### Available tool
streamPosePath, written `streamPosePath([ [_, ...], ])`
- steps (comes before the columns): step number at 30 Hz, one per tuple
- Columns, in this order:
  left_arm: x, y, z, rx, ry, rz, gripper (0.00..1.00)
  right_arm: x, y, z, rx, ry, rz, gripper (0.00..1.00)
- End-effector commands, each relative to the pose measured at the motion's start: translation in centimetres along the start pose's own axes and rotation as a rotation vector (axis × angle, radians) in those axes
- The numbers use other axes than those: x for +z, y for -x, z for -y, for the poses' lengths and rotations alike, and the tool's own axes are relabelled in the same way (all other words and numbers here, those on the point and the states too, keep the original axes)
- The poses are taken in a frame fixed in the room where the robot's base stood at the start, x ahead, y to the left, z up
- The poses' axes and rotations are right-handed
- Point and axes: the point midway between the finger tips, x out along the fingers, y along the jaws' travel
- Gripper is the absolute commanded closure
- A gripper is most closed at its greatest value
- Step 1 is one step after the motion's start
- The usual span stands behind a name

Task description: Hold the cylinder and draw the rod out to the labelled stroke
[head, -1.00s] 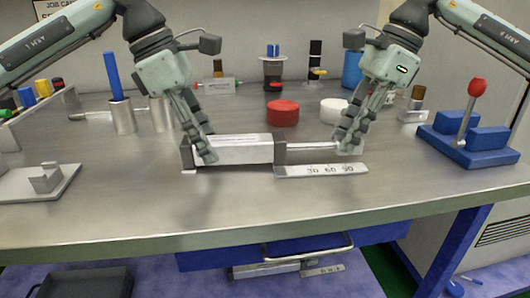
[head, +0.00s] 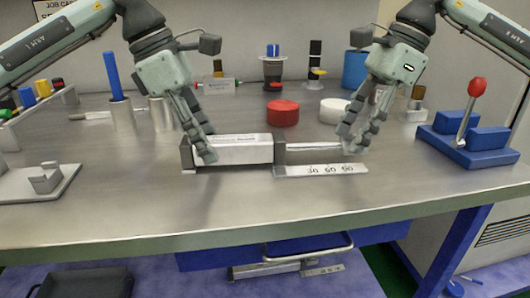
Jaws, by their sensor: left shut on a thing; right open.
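The silver cylinder (head: 240,149) lies on its side on the metal table, with dark end blocks and a label on top. Its thin rod (head: 312,147) sticks out to the right. A stroke scale (head: 322,170) marked 30, 60 and 90 lies in front of the rod. My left gripper (head: 207,150) is shut on the cylinder body near its left part. My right gripper (head: 352,147) is open at the rod's right end, near the 90 mark. Its fingers hide the rod's tip, so I cannot tell whether they touch it.
A red round lid (head: 283,113) and a white round lid (head: 334,111) lie behind the rod. A blue lever fixture (head: 470,140) stands at the right, a grey plate with a small block (head: 42,182) at the left. The table front is clear.

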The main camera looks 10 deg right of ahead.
Motion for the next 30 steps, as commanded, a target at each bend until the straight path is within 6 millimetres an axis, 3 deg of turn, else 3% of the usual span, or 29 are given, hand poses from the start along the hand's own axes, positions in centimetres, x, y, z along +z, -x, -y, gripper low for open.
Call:
streamPosePath([
  [19, -0.1, -0.1, 0.0, -0.002, 0.002, -0.004, 0.91, 0.0, 5.1, 0.0, -0.002, 0.0, 0.001, 0.52],
  [30, -0.1, -0.1, 0.0, -0.002, 0.001, -0.003, 0.91, 0.0, 5.8, 0.0, 0.0, 0.001, 0.0, 0.52],
])
